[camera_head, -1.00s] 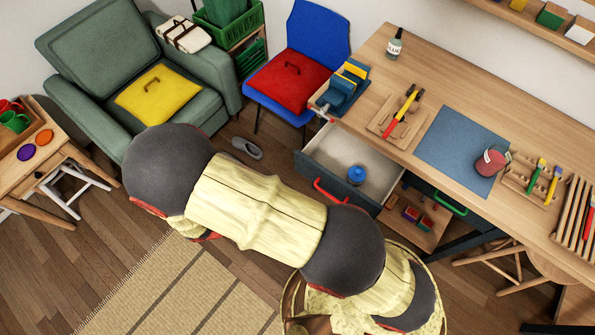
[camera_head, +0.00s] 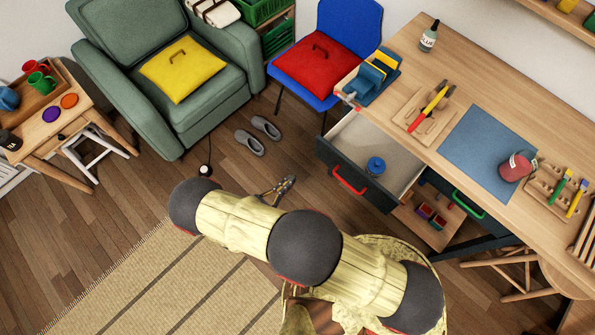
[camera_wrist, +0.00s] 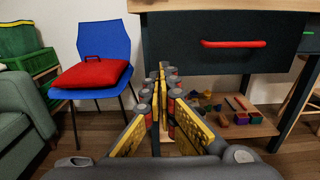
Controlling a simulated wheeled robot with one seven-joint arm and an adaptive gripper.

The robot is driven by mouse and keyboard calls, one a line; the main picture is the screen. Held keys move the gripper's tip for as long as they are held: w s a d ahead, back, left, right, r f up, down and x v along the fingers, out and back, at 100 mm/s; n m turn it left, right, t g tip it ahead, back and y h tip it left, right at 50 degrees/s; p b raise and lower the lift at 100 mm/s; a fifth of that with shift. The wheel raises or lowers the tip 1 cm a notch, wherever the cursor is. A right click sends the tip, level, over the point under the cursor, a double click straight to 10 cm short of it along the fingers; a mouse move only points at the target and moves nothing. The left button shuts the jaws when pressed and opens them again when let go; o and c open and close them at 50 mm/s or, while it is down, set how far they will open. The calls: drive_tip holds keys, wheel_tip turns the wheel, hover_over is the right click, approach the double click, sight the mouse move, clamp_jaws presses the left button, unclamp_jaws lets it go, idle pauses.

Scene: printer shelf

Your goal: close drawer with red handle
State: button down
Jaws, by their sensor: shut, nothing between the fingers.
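The drawer (camera_head: 336,163) with the red handle (camera_head: 349,181) stands pulled out from under the wooden desk. A blue round item (camera_head: 375,165) lies inside it. In the wrist view its dark front (camera_wrist: 180,47) and red handle (camera_wrist: 233,43) face me at the upper right. My gripper (camera_head: 287,182) is in front of the drawer, to the left of the handle in the head view. In the wrist view my gripper (camera_wrist: 166,72) is shut and empty, its tips apart from the handle, below and left of it.
A blue chair (camera_head: 346,27) with a red cushion (camera_head: 318,62) stands left of the desk (camera_head: 458,84). A second drawer with a green handle (camera_head: 468,205) is to the right. A low shelf (camera_wrist: 250,127) with small items is below the drawer. Grey slippers (camera_head: 249,142) lie on the floor.

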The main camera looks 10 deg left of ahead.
drive_tip(key=b, duration=0.1)
approach(332, 139)
drive_tip(key=s+r, duration=0.2)
drive_tip(key=r, duration=0.1)
drive_tip(key=shift+s+a+r, duration=0.2)
drive_tip(key=shift+s+a, duration=0.05)
drive_tip(key=shift+s, duration=0.05)
drive_tip(key=b+x, duration=0.3)
drive_tip(key=x, duration=1.8)
drive_tip(key=shift+w+d, duration=0.65)
drive_tip(key=shift+w, duration=0.15)
drive_tip(key=shift+r, duration=0.1)
drive_tip(key=shift+a, duration=0.1)
drive_tip(key=shift+s+a, duration=0.2)
drive_tip(key=shift+s, duration=0.1)
drive_tip(key=p+v, duration=0.1)
drive_tip(key=v, duration=1)
drive_tip(key=shift+s+a, duration=0.2)
drive_tip(key=shift+s, duration=0.1)
drive_tip(key=shift+v, duration=0.85)
